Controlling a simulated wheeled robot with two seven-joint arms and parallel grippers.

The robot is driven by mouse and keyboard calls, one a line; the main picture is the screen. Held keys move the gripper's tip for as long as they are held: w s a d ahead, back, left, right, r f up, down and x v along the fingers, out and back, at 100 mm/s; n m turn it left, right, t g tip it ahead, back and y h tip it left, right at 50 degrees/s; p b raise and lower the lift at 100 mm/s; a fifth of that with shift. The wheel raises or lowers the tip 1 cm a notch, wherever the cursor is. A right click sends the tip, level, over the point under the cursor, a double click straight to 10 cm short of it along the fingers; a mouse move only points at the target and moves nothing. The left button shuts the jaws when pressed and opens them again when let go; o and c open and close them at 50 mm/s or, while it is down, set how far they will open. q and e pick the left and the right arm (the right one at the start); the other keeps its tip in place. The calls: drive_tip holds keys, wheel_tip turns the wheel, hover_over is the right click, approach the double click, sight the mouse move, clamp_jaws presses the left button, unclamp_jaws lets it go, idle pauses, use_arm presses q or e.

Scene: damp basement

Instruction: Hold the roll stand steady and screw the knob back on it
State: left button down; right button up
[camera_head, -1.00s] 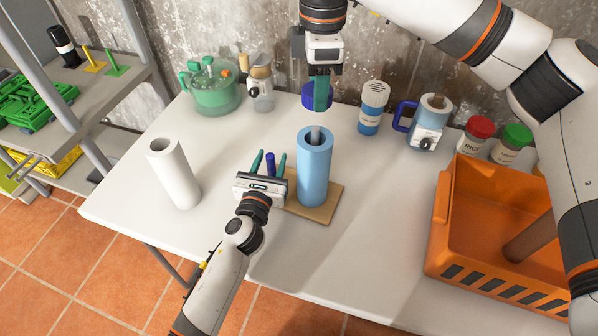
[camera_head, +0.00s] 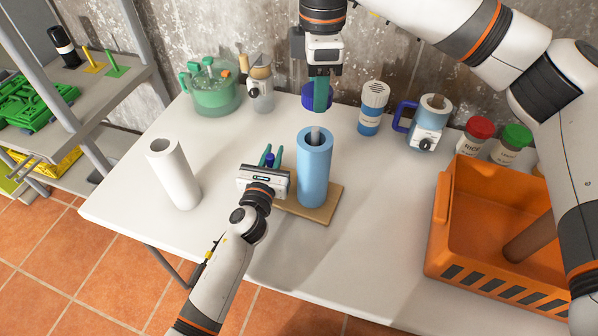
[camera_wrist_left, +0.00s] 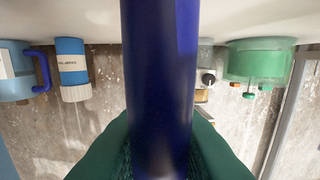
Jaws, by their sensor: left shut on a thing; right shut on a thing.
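The roll stand has a wooden base (camera_head: 325,203) on the white table. A light blue roll (camera_head: 314,172) stands upright on it, around a grey centre post (camera_head: 315,135) that shows at its top. A dark blue side rod (camera_head: 269,159) rises beside the roll. My left gripper (camera_head: 272,153) is shut on this rod, which also fills the middle of the left wrist view (camera_wrist_left: 160,60) between the green fingers. My right gripper (camera_head: 320,104) is shut on the dark blue knob (camera_head: 308,97) and holds it above the roll, apart from the post.
A white roll (camera_head: 174,174) stands at the left. A green pot (camera_head: 212,92), a jar (camera_head: 261,90), a blue-and-white shaker (camera_head: 371,110), a blue-handled jug (camera_head: 428,130) and two spice jars (camera_head: 477,136) line the back. An orange crate (camera_head: 440,240) is at the right.

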sight(316, 129)
drive_tip(key=shift+f, duration=2.5)
drive_tip(key=shift+f, duration=0.1)
drive_tip(key=shift+f, duration=0.8)
drive_tip(key=shift+f, duration=0.55)
